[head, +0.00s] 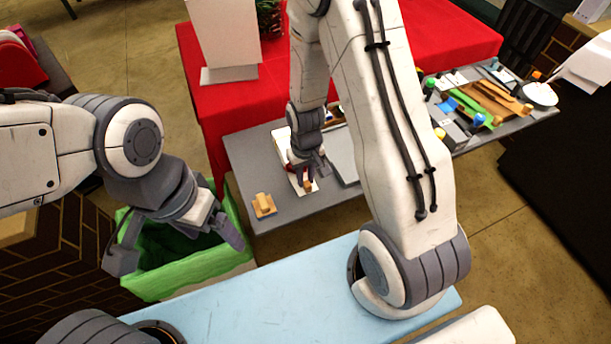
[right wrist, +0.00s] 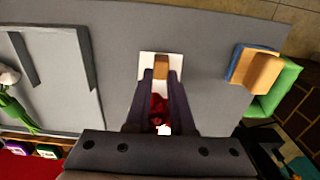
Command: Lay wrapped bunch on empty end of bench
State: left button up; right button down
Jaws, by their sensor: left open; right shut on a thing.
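The wrapped bunch (head: 308,186) is at the left part of the grey bench (head: 242,155), with pale wrap, a tan band and red blooms. My right gripper (head: 303,176) is shut on it from above. In the right wrist view the bunch (right wrist: 158,105) lies between the two dark fingers (right wrist: 160,82), its pale wrap and tan part showing past the tips. It is at or just above the bench top; I cannot tell if it touches. Part of it is hidden by the gripper. My left gripper (head: 178,243) is open and empty above the green bin.
A grey tray (head: 342,157) lies right of the bunch. The green bin (head: 185,273) stands left of the bench. Tools and several small items crowd the bench's right end. My right arm hides its middle.

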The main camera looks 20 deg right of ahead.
jog(key=shift+c, duration=1.5)
grip_release()
jog(key=shift+r+p, duration=3.1)
jog(key=shift+r, duration=0.45)
jog(key=s+a+r+n+b, duration=0.25)
jog(key=s+a+r, duration=0.25)
jog(key=a+r, duration=0.5)
jog(key=s+a+r+n, duration=0.1)
jog(key=s+r+n, duration=0.1)
jog(key=s+r, duration=0.2)
jog(key=s+a+r+n+y, duration=0.1)
jog(key=s+r, duration=0.3)
jog(key=s, duration=0.4)
jog(key=shift+s+a+r+n, duration=0.25)
jog(key=shift+s+n, duration=0.15)
jog(key=shift+n, duration=0.25)
